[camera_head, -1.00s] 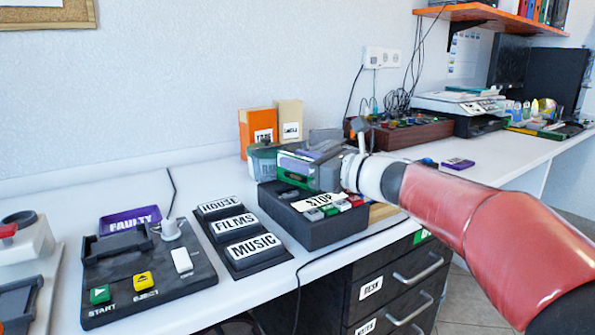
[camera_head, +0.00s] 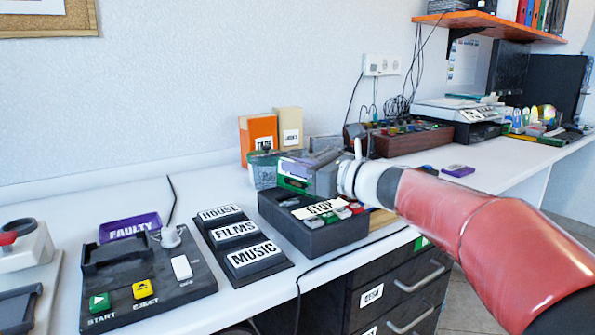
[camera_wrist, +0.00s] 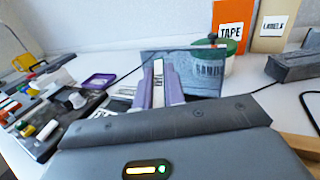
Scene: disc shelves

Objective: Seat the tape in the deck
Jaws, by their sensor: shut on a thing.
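The dark STOP box (camera_head: 328,236) and the HOUSE, FILMS, MUSIC block (camera_head: 276,276) lie between gripper and deck. A purple FAULTY tray (camera_head: 130,228) is behind the deck. Orange TAPE box (camera_head: 258,133) stands near the wall. Another purple tape (camera_head: 458,170) lies at right.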

